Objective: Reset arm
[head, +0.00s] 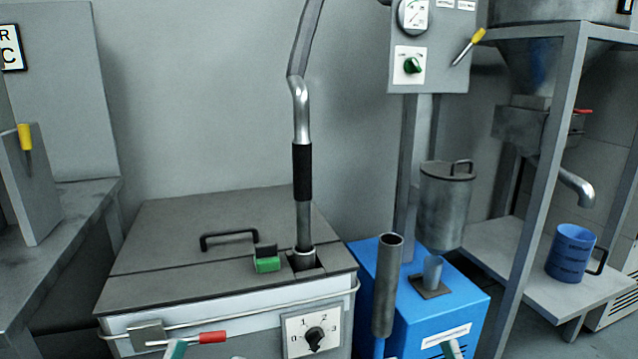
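Only a small teal tip of my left gripper (175,348) shows at the bottom edge, in front of the grey machine with the red-handled lever. Only a small teal tip of my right gripper (452,349) shows at the bottom edge, in front of the blue box. The rest of both grippers is below the picture, so their fingers and anything in them are hidden.
A grey machine (165,235) has a tall lever (302,170), a black lid handle (230,238), a knob (315,338) and a red-handled lever (212,338). A blue box (405,325) stands beside it. A blue jug (571,254) stands on a shelf at right.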

